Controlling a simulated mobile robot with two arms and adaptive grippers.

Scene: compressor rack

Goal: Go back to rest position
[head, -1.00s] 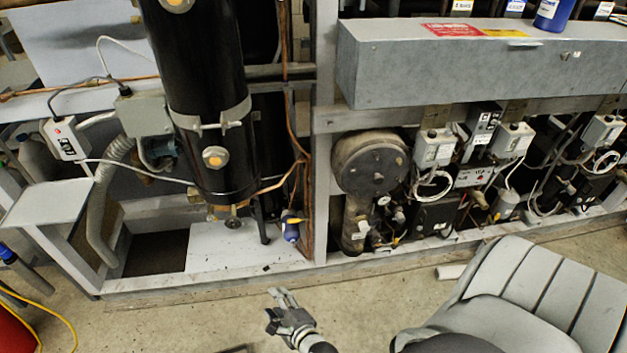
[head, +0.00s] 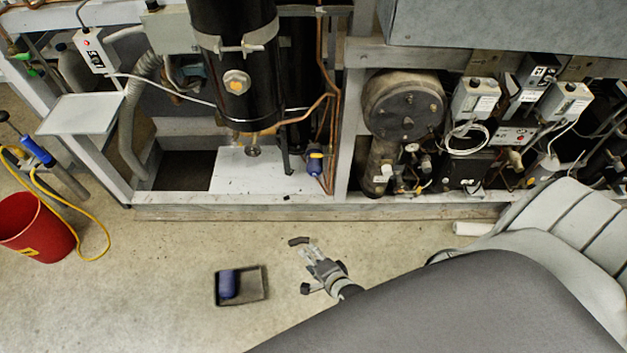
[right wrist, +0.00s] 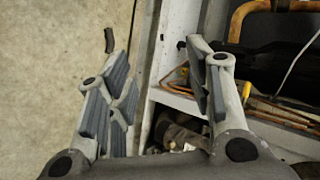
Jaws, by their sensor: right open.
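My right gripper (head: 312,254) is low in the middle of the head view, over the concrete floor in front of the rack. In the right wrist view its fingers (right wrist: 157,58) are spread wide with nothing between them. A short dark piece (head: 298,241) lies on the floor close to the fingertips in the head view; it also shows near the left finger in the right wrist view (right wrist: 108,38). My left gripper is not in the head view.
The compressor rack's bottom rail (head: 430,198) runs behind the gripper. A black tray (head: 257,290) with a blue cylinder (head: 229,284) lies left of it. A red bucket (head: 38,232) stands at the left.

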